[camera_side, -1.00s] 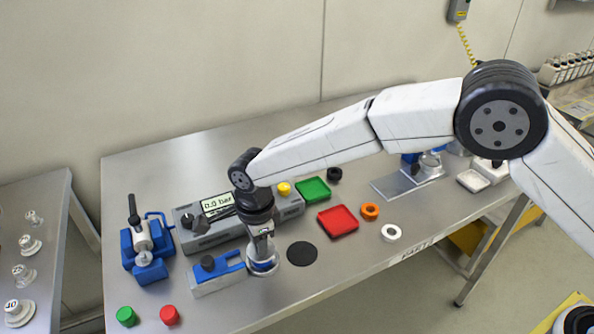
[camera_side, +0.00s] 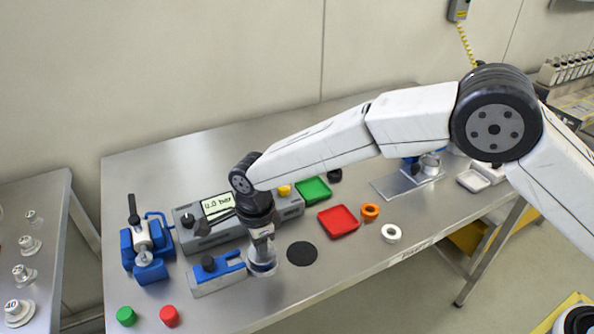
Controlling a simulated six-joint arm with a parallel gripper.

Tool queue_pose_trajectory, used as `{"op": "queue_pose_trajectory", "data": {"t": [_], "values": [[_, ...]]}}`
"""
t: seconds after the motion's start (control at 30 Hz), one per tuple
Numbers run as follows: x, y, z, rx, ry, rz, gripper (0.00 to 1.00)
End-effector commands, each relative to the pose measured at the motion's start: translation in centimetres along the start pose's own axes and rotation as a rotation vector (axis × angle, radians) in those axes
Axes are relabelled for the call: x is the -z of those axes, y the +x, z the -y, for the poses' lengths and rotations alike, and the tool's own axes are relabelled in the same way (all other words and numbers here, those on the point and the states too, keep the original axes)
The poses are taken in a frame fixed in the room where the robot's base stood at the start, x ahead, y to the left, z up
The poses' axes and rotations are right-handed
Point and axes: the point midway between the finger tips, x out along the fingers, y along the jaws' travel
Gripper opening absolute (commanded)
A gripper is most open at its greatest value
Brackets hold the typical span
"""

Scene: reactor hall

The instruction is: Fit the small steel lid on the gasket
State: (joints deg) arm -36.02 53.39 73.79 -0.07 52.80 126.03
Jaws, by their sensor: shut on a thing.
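My gripper (camera_side: 262,243) points down at the front middle of the table and is shut. The small steel lid (camera_side: 263,258) appears to be between its fingers, mostly hidden by them. Directly beneath is a shiny, clear-looking round piece (camera_side: 264,270), just right of a blue and grey clamp block (camera_side: 217,272). I cannot tell whether the lid touches what is below it. The gasket cannot be made out under the gripper.
A black disc (camera_side: 302,253) lies just right of the gripper. A grey gauge box (camera_side: 207,236) stands behind it. Red (camera_side: 339,221) and green (camera_side: 314,189) trays, an orange ring (camera_side: 370,212) and a white ring (camera_side: 391,233) lie right. A blue press (camera_side: 148,258) stands left.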

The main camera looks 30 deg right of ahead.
Motion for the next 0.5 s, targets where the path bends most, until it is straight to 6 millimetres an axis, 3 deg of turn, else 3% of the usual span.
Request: {"op": "queue_pose_trajectory", "data": {"t": [0.33,0.37,0.47,0.5], "values": [[-0.02,0.01,0.03,0.001,0.0,0.001,0.0],[-0.02,0.01,0.02,0.001,0.0,0.001,0.3],[-0.02,0.01,0.02,0.001,0.0,0.001,0.61],[-0.02,0.01,0.02,0.001,0.0,0.001,0.68]]}}
